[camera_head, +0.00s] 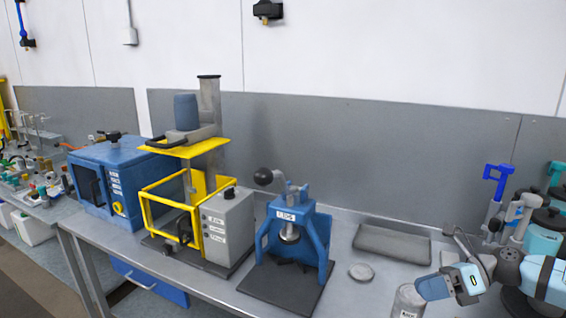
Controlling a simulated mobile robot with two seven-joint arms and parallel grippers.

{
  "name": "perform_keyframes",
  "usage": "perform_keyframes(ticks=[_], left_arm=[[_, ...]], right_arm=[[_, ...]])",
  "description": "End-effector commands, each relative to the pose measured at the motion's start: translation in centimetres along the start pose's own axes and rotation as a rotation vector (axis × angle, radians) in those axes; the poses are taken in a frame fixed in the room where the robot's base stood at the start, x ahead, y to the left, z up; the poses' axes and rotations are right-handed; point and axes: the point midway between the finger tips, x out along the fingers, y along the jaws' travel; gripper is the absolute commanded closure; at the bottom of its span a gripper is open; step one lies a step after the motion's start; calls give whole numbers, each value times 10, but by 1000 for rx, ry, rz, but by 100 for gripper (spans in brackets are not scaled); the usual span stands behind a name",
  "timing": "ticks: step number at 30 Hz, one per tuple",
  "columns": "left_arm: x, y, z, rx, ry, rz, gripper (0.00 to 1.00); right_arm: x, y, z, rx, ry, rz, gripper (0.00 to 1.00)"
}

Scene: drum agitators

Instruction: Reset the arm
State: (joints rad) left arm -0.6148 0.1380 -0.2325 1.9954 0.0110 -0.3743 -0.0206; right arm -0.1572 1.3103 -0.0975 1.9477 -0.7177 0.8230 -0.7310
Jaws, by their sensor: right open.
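My right arm comes in at the lower right edge in blue, white and dark grey. Its gripper (448,283) hangs over the right part of the bench, just right of a grey labelled canister (408,299). It is open, with nothing seen between its jaws. Its fingers are small and hard to make out. My left gripper is not in view.
A blue press (291,232), a yellow-framed agitator machine (188,190) and a blue box-shaped machine (108,180) stand along the metal bench. A grey slab (392,243) and small round lid (361,272) lie right of the press. Teal containers (543,240) crowd the right edge.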

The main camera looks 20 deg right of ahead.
Motion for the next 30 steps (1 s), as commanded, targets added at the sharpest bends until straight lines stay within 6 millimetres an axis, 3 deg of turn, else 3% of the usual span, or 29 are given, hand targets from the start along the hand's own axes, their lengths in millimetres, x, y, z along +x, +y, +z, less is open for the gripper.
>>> perform_keyframes(ticks=[3, 8, 15, 20, 24, 30], left_arm=[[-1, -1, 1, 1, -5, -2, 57], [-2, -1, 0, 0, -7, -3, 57], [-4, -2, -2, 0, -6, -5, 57], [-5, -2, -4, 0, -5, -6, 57], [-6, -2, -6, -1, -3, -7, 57], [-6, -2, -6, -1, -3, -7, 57]], right_arm=[[38, -9, -30, 314, -238, 52, 43], [78, -22, -71, 766, -517, 100, 43], [137, -32, -159, 1508, -868, 147, 43], [182, -20, -228, 2019, -1049, 159, 43], [219, 3, -276, 2390, -1148, 156, 43], [247, 26, -308, 2665, -1203, 145, 43]])
